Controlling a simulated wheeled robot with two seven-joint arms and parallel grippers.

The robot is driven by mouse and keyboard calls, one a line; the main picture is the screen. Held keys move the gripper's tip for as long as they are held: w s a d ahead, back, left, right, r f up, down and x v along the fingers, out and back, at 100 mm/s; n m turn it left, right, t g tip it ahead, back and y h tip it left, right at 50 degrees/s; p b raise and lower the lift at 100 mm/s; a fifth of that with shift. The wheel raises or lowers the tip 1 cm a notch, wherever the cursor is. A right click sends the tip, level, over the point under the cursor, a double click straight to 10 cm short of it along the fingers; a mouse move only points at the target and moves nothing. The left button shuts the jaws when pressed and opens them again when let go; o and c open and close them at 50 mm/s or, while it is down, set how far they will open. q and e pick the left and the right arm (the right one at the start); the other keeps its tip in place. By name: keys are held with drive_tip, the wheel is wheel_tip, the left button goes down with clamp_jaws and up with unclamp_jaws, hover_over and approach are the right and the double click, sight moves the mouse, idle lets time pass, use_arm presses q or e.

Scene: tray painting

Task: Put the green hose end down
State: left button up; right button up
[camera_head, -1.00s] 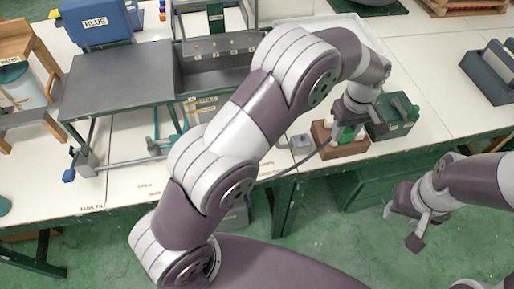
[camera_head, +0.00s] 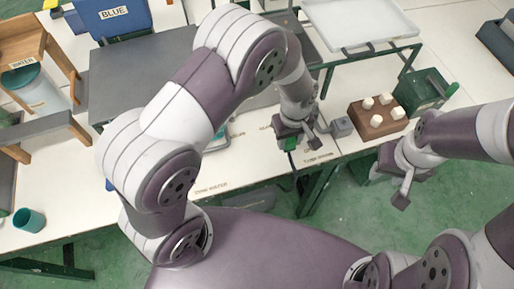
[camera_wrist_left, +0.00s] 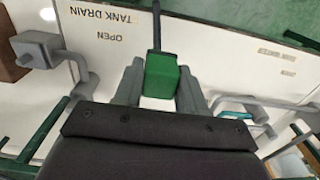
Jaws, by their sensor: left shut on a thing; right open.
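The green hose end (camera_head: 290,144) is in my left gripper (camera_head: 293,140), over the white table near its front edge, beside the printed labels. In the left wrist view the green hose end (camera_wrist_left: 160,75) is a green block between the two grey fingers of my left gripper (camera_wrist_left: 160,92). A dark hose (camera_wrist_left: 156,25) runs away from it. I cannot tell whether the hose end touches the table. My right gripper (camera_head: 397,182) is open and empty, in front of the table's front edge at the right.
A brown block with several white pegs (camera_head: 372,130) and a dark green box (camera_head: 425,88) stand to the right. A grey valve handle (camera_wrist_left: 38,48) sits next to the TANK DRAIN label. A dark grey raised plate (camera_head: 125,85) and a teal cup (camera_head: 29,220) are to the left.

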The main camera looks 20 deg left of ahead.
use_arm(q)
drive_tip(key=a+f, duration=0.1)
drive_tip(key=a, duration=0.1)
drive_tip(key=a+f, duration=0.1)
drive_tip(key=a, duration=0.2)
drive_tip(key=s+a+f, duration=0.1)
drive_tip(key=a+f, duration=0.1)
drive_tip(key=shift+a+f+p, duration=0.1)
drive_tip(key=shift+a+p, duration=0.1)
drive_tip(key=shift+p, duration=0.15)
drive_tip(key=shift+d+f, duration=0.1)
drive_tip(key=shift+f, duration=1.9)
drive_tip(key=shift+f, duration=0.15)
drive_tip(key=o, duration=1.1)
wheel_tip(320, 180, up, 12)
drive_tip(key=shift+s+a+r+m+t, duration=0.25)
drive_tip(key=shift+s+a+r+m, duration=0.95)
drive_tip(key=shift+s+r, duration=0.3)
drive_tip(key=shift+s+a+r+m+t, duration=0.2)
drive_tip(key=shift+s+a+r+m, duration=1.05)
drive_tip(key=shift+r, duration=0.4)
drive_tip(key=shift+s+a+r+m+t, duration=0.25)
drive_tip(key=shift+s+a+r+m, duration=0.9)
drive_tip(key=shift+s+r, duration=0.4)
